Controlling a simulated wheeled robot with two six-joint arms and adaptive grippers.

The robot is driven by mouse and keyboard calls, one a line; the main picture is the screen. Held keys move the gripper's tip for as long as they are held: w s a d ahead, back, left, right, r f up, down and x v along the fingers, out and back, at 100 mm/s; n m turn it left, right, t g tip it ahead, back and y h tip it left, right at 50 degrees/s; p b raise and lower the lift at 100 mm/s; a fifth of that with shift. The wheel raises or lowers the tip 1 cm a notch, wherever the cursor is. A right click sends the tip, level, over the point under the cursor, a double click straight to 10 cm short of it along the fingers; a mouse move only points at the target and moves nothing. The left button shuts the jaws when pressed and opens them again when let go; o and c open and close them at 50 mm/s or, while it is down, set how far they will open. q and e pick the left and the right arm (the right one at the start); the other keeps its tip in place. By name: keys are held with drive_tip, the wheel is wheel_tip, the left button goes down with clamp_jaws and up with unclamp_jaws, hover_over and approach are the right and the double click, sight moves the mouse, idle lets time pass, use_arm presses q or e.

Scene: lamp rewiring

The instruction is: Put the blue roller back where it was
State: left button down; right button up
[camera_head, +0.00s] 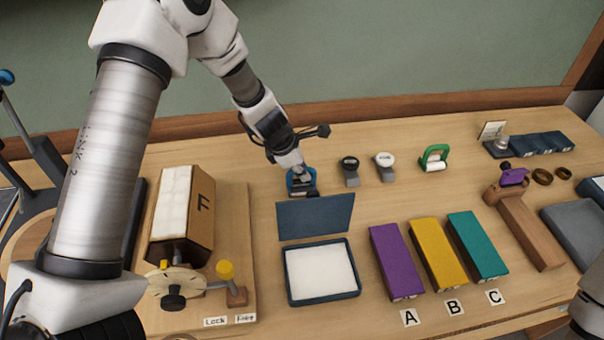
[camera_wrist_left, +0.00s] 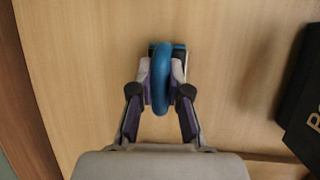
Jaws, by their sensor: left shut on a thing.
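The blue roller (camera_head: 291,184) is at the back of the wooden table, behind the upright lid of the pad box. My left gripper (camera_head: 300,174) reaches down from above and is shut on its blue handle. In the left wrist view the blue roller (camera_wrist_left: 162,80) stands between the two fingers of my left gripper (camera_wrist_left: 161,92), with wood below it. Its lower part is largely hidden, and I cannot tell whether it touches the table. My right gripper is not in view; only a piece of my right arm shows at the lower right edge.
A pad box (camera_head: 321,297) with its dark lid (camera_head: 316,216) raised stands in front of the roller. Two round-topped stamps (camera_head: 349,165) (camera_head: 385,163) and a green roller (camera_head: 435,157) stand to the right. Purple, yellow and teal blocks lie nearer.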

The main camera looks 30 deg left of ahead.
use_arm(q)
drive_tip(key=shift+d, duration=0.1)
drive_tip(key=shift+f, duration=0.15)
drive_tip(key=c, duration=1.1)
unclamp_jaws()
drive_tip(key=shift+w, duration=0.1)
drive_tip(key=shift+c, duration=0.2)
drive_tip(key=shift+r+p, duration=0.3)
drive_tip(key=shift+r, duration=0.25)
drive_tip(key=p+v, duration=0.9)
drive_tip(key=v, duration=0.2)
drive_tip(key=shift+r, duration=0.1)
